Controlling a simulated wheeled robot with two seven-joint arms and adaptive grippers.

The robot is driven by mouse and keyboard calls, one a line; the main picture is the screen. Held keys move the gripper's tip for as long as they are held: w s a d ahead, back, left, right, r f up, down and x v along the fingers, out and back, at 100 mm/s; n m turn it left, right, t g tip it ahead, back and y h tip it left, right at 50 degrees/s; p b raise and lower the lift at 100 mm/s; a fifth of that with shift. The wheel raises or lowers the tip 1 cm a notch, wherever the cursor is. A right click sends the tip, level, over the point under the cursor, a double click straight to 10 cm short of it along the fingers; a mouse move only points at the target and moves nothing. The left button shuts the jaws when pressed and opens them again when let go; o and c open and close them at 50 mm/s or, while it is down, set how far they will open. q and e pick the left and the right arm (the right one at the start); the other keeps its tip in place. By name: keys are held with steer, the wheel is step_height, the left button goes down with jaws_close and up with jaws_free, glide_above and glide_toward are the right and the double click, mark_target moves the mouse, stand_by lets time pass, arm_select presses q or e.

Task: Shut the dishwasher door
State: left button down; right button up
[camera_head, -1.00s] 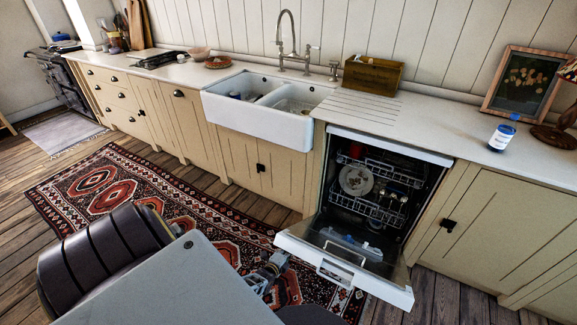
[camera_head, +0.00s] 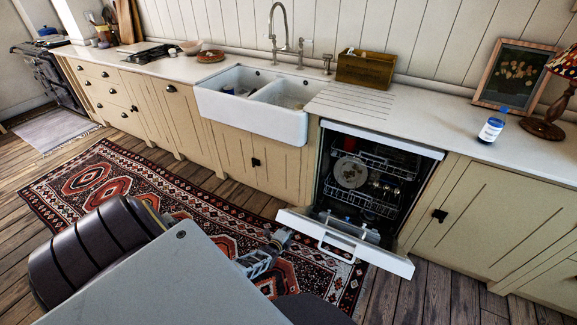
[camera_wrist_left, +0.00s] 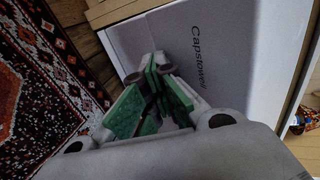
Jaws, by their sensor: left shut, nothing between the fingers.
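The dishwasher (camera_head: 368,180) stands under the counter right of the sink. Its white door (camera_head: 385,258) is partly open, tilted outward with its top edge toward me and a bar handle (camera_head: 327,241) on its front. My left gripper (camera_head: 283,236) is shut and empty at the left part of the door, low beside its outer side. In the left wrist view, the gripper's green-padded fingers (camera_wrist_left: 153,72) are close to the door's white outer face (camera_wrist_left: 205,75), which bears lettering; I cannot tell whether they touch. My right gripper is out of view.
The dishwasher racks (camera_head: 365,190) hold a plate and other dishes and sit inside the cavity. A patterned rug (camera_head: 110,195) covers the floor at left. Cupboards (camera_head: 490,215) flank the dishwasher. A blue-labelled jar (camera_head: 491,130) stands on the counter (camera_head: 440,118).

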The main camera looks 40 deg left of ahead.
arm_select(q)
steer(key=shift+w+a+r, duration=0.2)
steer(key=shift+w+r, duration=0.7)
steer(key=shift+r, duration=0.05)
steer(key=shift+w+a+r, duration=0.1)
steer(key=shift+w+r, duration=0.35)
steer(key=shift+w, duration=0.05)
steer(key=shift+w+r+p, duration=0.1)
steer(key=shift+w+p, duration=0.05)
steer(key=shift+p, duration=0.15)
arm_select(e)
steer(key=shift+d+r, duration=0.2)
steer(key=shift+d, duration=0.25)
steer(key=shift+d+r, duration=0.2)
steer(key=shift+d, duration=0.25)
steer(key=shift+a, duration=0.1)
